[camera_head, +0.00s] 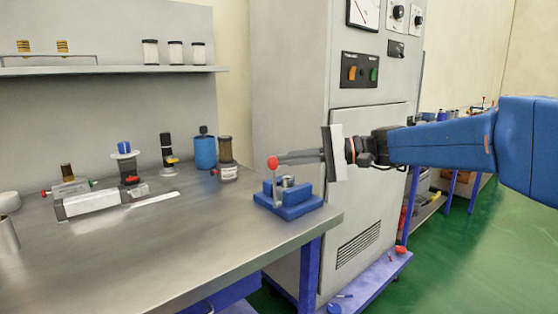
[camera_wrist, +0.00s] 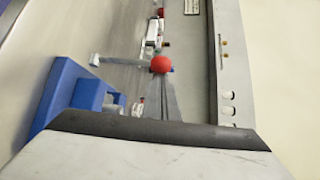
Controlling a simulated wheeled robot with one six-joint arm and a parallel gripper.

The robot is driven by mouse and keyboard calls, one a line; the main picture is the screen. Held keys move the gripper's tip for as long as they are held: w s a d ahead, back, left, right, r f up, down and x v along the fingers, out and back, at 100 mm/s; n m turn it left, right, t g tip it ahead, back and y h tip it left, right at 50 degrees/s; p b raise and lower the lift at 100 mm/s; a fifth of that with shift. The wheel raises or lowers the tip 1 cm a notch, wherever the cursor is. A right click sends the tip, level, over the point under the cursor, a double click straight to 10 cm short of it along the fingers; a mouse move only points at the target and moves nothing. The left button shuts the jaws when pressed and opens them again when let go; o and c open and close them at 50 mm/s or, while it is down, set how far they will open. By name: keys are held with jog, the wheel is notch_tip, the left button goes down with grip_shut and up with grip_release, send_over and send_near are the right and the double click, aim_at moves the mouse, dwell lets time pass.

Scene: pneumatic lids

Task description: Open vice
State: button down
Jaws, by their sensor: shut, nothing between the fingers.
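The blue vice (camera_head: 290,209) stands at the right front corner of the metal workbench, with a grey cylindrical part (camera_head: 288,181) in it. Its upright lever ends in a red ball (camera_head: 272,162). My gripper (camera_head: 283,160) reaches in from the right, its narrow fingers shut and empty, tips close to the red ball. In the wrist view the vice (camera_wrist: 72,92) is at the left. The red ball (camera_wrist: 160,64) is right at the tips of my fingers (camera_wrist: 168,82); I cannot tell whether they touch.
A grey control cabinet (camera_head: 370,190) stands right behind the vice. On the workbench (camera_head: 180,240), several pneumatic fittings and a blue container (camera_head: 205,152) stand to the left and back. The bench front is clear. A shelf (camera_head: 120,70) with cylinders hangs on the wall.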

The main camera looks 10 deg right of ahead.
jog(key=shift+s+d, duration=0.4)
jog(key=shift+s, duration=0.15)
dwell(0.4)
